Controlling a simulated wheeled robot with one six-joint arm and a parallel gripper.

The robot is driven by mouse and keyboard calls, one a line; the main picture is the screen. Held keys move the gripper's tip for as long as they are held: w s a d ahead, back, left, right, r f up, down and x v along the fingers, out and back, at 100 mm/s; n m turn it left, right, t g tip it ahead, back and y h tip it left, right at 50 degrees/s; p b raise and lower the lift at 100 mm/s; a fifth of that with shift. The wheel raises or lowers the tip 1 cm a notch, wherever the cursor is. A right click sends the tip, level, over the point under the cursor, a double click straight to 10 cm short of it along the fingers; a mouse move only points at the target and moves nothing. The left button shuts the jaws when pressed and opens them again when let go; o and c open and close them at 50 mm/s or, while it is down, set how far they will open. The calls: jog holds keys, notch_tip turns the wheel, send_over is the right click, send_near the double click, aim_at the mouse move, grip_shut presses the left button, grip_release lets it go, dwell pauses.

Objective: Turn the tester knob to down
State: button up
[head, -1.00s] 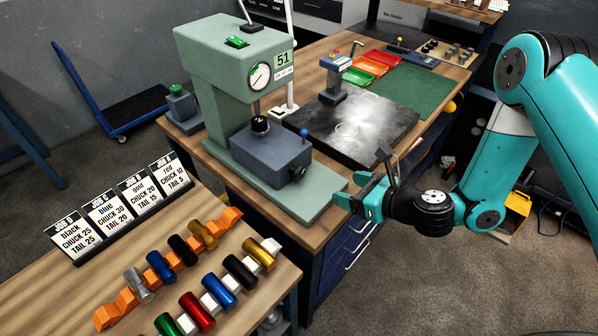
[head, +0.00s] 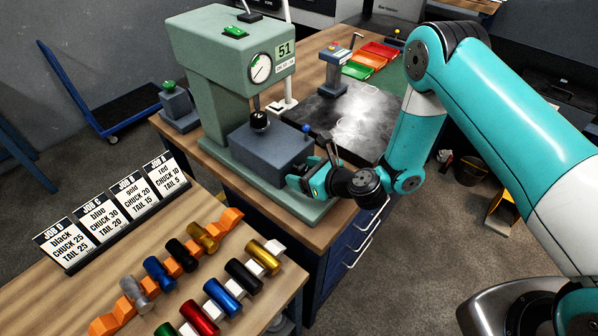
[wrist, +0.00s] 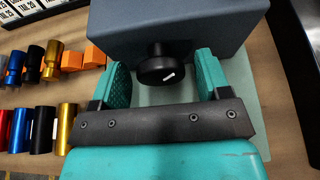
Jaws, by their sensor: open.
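The tester (head: 215,75) is a green machine with a round gauge and a "51" plate, standing on the wooden bench. A blue-grey box (head: 262,153) sits on its base. In the wrist view the black round tester knob (wrist: 155,66) sticks out of this box (wrist: 120,30), with a short slanted white mark on the right of its face. My gripper (head: 305,178) is at the front of the box, and in the wrist view my gripper (wrist: 162,76) is open with one teal finger on each side of the knob. Gaps show on both sides. In the head view my gripper hides the knob.
A black plate (head: 355,115) lies on the bench behind my gripper. The near table holds several coloured cylinders on an orange rack (head: 231,219) and a white rack (head: 269,262). Job cards (head: 105,209) stand at its left. Floor is clear at the lower middle.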

jog(key=shift+d, duration=0.15)
jog(key=shift+c, duration=0.5)
jog(key=c, duration=0.8)
jog(key=n+t+b, duration=0.1)
jog(key=b, duration=0.1)
jog(key=n+h+b, duration=0.1)
jog(key=n, duration=0.1)
jog(key=shift+f+t+h+b, duration=0.2)
jog(key=shift+t+h+b, duration=0.1)
jog(key=shift+t+b, duration=0.1)
jog(key=shift+r+n+t+h+b, duration=0.1)
jog(key=shift+n+t+h+b, duration=0.3)
jog(key=shift+n+b, duration=0.8)
jog(key=shift+r, duration=0.1)
jog(key=o, duration=0.9)
